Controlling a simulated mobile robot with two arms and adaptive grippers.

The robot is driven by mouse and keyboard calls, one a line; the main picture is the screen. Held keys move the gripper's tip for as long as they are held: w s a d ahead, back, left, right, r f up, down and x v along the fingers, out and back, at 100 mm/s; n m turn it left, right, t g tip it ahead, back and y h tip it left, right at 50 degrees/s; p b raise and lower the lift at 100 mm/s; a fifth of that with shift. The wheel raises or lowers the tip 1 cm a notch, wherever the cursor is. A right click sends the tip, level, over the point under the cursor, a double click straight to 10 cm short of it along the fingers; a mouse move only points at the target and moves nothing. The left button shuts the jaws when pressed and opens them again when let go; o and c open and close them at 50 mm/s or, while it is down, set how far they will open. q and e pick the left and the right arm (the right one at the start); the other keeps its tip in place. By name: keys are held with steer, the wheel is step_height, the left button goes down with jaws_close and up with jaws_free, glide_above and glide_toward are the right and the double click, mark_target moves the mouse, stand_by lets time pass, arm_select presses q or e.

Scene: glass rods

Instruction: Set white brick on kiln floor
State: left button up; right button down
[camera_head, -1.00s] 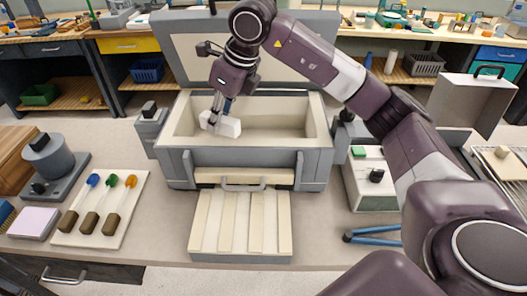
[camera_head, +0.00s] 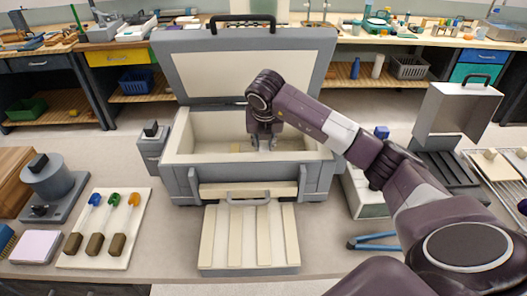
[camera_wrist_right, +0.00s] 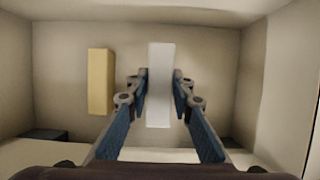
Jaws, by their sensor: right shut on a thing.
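The kiln (camera_head: 178,183) is a grey box with a cream lining, and its lid (camera_head: 240,73) stands open at the back. My right gripper (camera_head: 265,146) points down inside the kiln, right of its middle. In the right wrist view its blue-padded fingers (camera_wrist_right: 160,93) are shut on the white brick (camera_wrist_right: 160,60), an upright bar in the picture. A yellow brick (camera_wrist_right: 101,82) lies on the kiln floor (camera_wrist_right: 65,105) to the left of the white one, apart from it. The front wall hides the white brick's lower side, so I cannot tell whether it touches the floor.
A slatted cream tray (camera_head: 249,238) sits in front of the kiln. A board with three brown-handled tools (camera_head: 95,243) and a grey pot (camera_head: 48,175) are at left. Blue-handled tongs (camera_head: 375,240) and a grey box (camera_head: 365,190) are at right.

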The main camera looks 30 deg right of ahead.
step_height(320, 180, down, 3)
steer(key=shift+a+f+p, duration=0.1)
steer(key=shift+f+p, duration=0.05)
steer(key=shift+p, duration=0.35)
steer(key=shift+f, duration=0.25)
steer(key=c, duration=1.7)
jaws_free()
steer(key=shift+r, duration=0.25)
steer(key=b+v, duration=0.2)
steer(key=v, duration=0.9)
steer(key=shift+s+a+r, duration=0.1)
steer(key=shift+r, duration=0.15)
